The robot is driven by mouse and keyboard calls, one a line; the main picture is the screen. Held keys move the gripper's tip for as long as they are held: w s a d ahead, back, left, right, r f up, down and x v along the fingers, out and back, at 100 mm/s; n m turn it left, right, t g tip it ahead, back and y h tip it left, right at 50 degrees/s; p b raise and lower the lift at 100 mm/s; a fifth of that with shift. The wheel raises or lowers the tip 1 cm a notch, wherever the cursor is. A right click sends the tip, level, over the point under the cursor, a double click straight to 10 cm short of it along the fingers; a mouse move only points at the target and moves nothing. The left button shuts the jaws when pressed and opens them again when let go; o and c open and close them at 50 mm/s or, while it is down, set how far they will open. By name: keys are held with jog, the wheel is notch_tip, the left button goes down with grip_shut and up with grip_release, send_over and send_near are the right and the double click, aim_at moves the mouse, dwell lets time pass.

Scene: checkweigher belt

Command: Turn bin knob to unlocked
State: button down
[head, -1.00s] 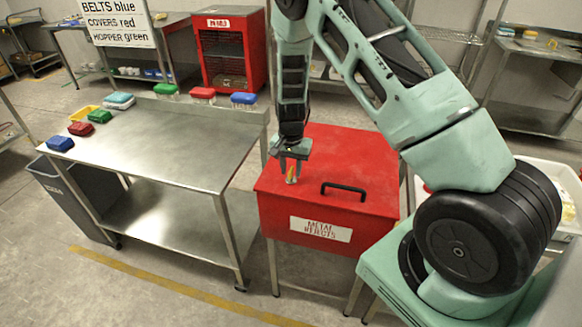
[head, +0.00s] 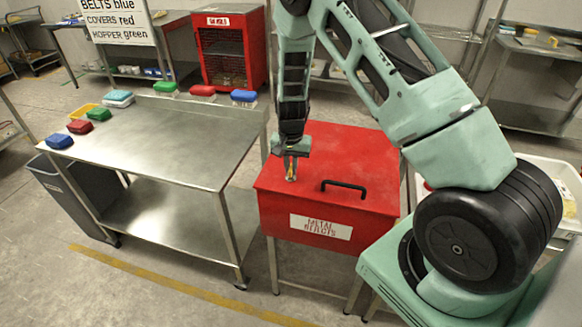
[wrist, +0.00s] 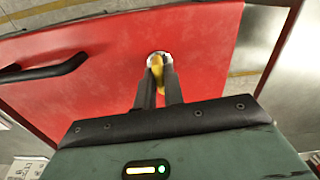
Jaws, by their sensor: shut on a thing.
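The red metal rejects bin (head: 340,160) stands in the middle of the head view, with a black bar handle (head: 345,186) on its lid and a white label on its front. The bin knob (wrist: 157,66) is small and yellow on a pale round base; it sits on the lid left of the handle in the head view. My gripper (head: 291,179) points down at the knob, and in the wrist view (wrist: 158,82) its two fingers are closed on the yellow knob. The fingers hide part of the knob in the head view.
A steel table (head: 165,140) with several coloured brushes stands left of the bin. A grey waste bin (head: 70,195) is at its far left end. A red cage cabinet (head: 232,50) and a sign (head: 115,22) are behind. A white tub (head: 555,185) is at right.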

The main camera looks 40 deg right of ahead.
jog(key=n+b, duration=0.1)
jog(key=n, duration=0.3)
jog(key=shift+b, duration=0.35)
jog(key=n+b, duration=0.1)
jog(key=n, duration=0.3)
jog(key=shift+n, duration=0.4)
jog(key=n, duration=0.4)
jog(key=shift+n, duration=1.9)
jog(key=c, duration=1.5)
grip_release()
